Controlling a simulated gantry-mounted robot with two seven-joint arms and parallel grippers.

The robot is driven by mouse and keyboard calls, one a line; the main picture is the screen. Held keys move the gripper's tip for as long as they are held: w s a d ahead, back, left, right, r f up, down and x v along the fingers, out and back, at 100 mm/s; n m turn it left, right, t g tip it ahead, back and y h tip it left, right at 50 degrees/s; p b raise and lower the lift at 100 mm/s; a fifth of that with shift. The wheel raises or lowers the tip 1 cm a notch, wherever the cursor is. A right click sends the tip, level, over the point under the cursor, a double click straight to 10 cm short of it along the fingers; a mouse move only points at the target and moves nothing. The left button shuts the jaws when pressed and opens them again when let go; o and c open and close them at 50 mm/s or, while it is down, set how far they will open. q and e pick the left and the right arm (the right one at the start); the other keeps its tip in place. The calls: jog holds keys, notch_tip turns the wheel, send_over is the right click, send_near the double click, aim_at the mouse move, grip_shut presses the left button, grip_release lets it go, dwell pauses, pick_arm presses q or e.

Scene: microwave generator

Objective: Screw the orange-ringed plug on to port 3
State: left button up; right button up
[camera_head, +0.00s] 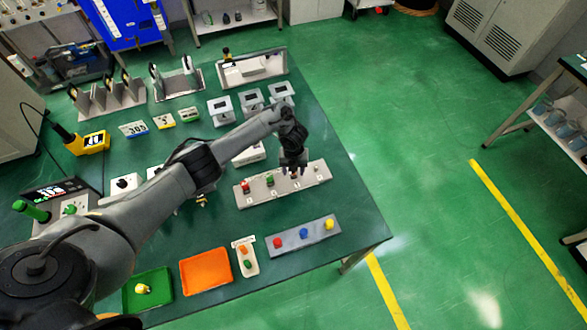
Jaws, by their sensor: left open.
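My left gripper (294,170) is open, pointing down over a pale grey panel (283,193) with a row of numbered ports. It is over the right half of the panel. A red plug (245,187) and a green plug (270,181) stand on the panel's left part. The port under my fingers is partly hidden, and I cannot tell whether a plug stands there. A small orange piece (243,250), which may be the orange-ringed plug, sits in a small white tray (236,242). Its ring is too small to make out. My right gripper is not in view.
A grey bar (292,242) with red, blue and yellow knobs lies in front of the panel. An orange tray (206,271) and a green tray (134,293) lie at the front left. White boxes (250,101) stand behind. Bare table shows right of the panel.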

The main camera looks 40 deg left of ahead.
pick_arm(q)
notch_tip(320, 180, up, 6)
jog(key=shift+f+p, duration=0.15)
jog(key=shift+p, duration=0.55)
notch_tip(320, 180, up, 4)
jog(key=p, duration=0.2)
jog(key=shift+p, duration=0.4)
jog(key=shift+r+p, duration=0.45)
jog(key=shift+r, duration=0.1)
